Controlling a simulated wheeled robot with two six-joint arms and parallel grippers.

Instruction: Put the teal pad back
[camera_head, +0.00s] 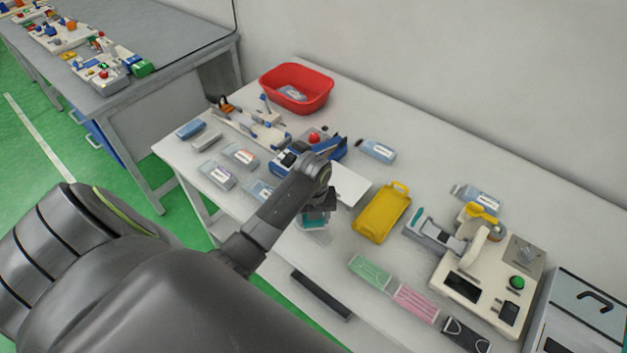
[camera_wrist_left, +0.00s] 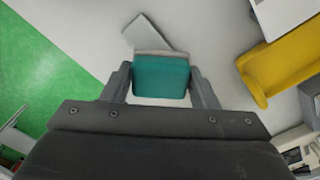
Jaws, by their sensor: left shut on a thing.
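The teal pad (camera_wrist_left: 161,77) sits between the two fingers of my left gripper (camera_wrist_left: 160,90) in the left wrist view, with a finger against each side. In the head view, my left gripper (camera_head: 318,205) hangs over the front part of the white table (camera_head: 352,277). Only a small part of the teal pad shows there, below the gripper (camera_head: 316,217). A pale flat piece (camera_wrist_left: 146,34) lies beyond the pad in the left wrist view. I cannot tell whether the pad touches anything beneath it. My right gripper is not in view.
A yellow tray (camera_head: 382,212) lies right of the gripper. Green (camera_head: 370,271), pink (camera_head: 416,303) and black (camera_head: 466,334) masks lie along the front edge. A cream machine (camera_head: 487,282) stands at right. A red bin (camera_head: 297,89) and several clear packs lie farther back and left.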

